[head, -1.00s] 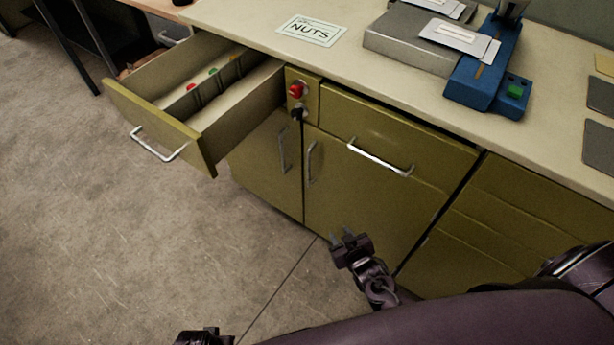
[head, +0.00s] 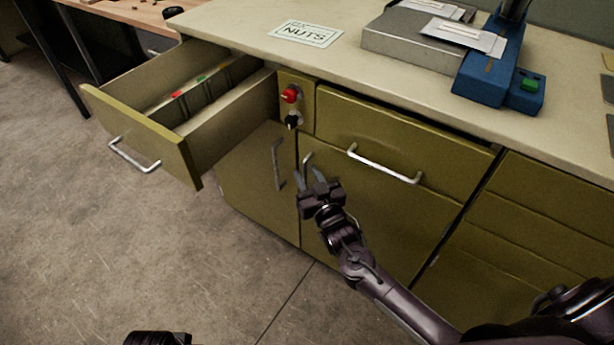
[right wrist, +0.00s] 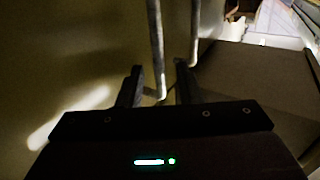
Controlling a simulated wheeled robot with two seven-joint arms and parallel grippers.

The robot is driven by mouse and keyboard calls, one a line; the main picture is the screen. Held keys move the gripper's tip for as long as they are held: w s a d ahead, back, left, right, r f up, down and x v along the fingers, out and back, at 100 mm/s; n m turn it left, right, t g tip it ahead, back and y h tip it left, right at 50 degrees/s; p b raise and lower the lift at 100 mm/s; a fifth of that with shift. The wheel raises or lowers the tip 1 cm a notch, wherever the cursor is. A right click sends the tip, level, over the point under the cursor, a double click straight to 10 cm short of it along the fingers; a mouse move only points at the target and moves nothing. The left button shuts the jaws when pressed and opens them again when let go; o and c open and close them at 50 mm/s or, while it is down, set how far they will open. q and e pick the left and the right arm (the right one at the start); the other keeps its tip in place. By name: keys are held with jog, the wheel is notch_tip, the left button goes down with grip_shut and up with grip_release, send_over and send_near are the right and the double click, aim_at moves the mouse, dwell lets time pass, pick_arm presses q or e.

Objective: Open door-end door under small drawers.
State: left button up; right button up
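Two olive cabinet doors stand side by side, both closed. The left door (head: 245,190) is below the pulled-out drawer and has an upright handle (head: 278,165). The right door (head: 375,205) is below a closed wide drawer; its upright handle (head: 307,162) is partly hidden by my gripper. My right gripper (head: 312,178) is open in front of the right door, fingertips close to that handle. In the right wrist view, one upright bar (right wrist: 157,50) ends between the open fingers (right wrist: 160,82); a second bar (right wrist: 194,45) stands further right. Contact is unclear. My left gripper (head: 158,338) barely shows at the bottom edge.
The pulled-out drawer (head: 140,135), holding bins with coloured labels, juts over the floor at left. A red button (head: 290,96) and a dark knob (head: 292,121) sit on the cabinet front. The counter (head: 240,20) carries a NUTS sign and a blue device (head: 500,80). The floor at left is clear.

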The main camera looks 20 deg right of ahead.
jog(key=shift+w, duration=0.35)
grip_shut()
jog(key=shift+s+a, duration=0.1)
jog(key=shift+s, duration=0.05)
